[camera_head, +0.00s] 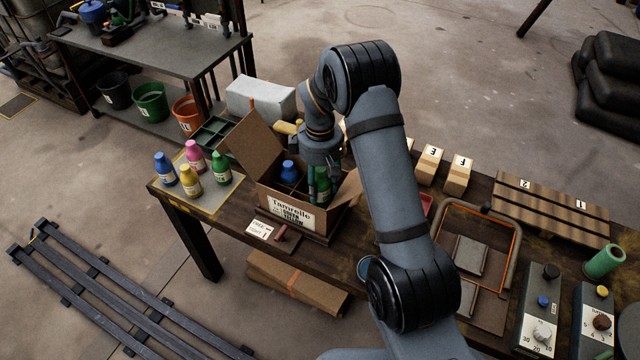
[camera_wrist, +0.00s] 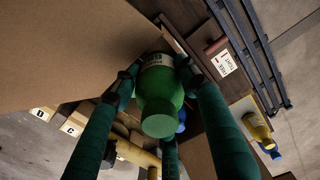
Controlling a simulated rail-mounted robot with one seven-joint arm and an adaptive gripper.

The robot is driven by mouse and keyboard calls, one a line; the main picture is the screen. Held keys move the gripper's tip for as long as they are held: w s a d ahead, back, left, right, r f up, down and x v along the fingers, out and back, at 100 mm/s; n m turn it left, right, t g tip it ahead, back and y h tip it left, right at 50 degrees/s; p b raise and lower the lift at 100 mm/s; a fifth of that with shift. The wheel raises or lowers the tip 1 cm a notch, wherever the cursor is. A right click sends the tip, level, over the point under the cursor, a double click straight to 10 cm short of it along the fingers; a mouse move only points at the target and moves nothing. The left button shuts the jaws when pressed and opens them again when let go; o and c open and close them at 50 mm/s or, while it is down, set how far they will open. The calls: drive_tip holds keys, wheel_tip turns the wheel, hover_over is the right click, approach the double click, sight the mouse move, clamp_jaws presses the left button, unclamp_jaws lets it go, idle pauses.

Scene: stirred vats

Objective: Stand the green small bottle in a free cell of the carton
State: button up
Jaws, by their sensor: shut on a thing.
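The green small bottle (camera_wrist: 160,98) is between the fingers of my gripper (camera_wrist: 158,75) in the wrist view, its cap towards the camera. In the head view my gripper (camera_head: 317,182) points down into the open carton (camera_head: 290,210), and the green bottle (camera_head: 324,186) shows beside a finger at the carton's right part. A blue bottle (camera_head: 289,172) stands in the carton to its left. The carton's cells are mostly hidden by the walls, flaps and my arm, so I cannot tell whether the green bottle touches the bottom.
A mat (camera_head: 222,193) left of the carton holds blue, pink, yellow and another green bottle (camera_head: 221,167). The carton's raised flap (camera_head: 249,142) stands at its left. A green divided tray (camera_head: 212,135) and a white block (camera_head: 261,98) lie behind. A sign (camera_head: 260,229) is in front.

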drive_tip(key=o, duration=1.5)
drive_tip(key=shift+c, duration=0.2)
wheel_tip(320, 180, up, 10)
drive_tip(key=p, duration=0.8)
wheel_tip(320, 180, down, 10)
drive_tip(key=b, duration=0.8)
drive_tip(key=shift+f, duration=0.1)
drive_tip(key=shift+r, duration=0.4)
drive_tip(key=shift+r+p, duration=0.1)
drive_tip(key=shift+p, duration=0.25)
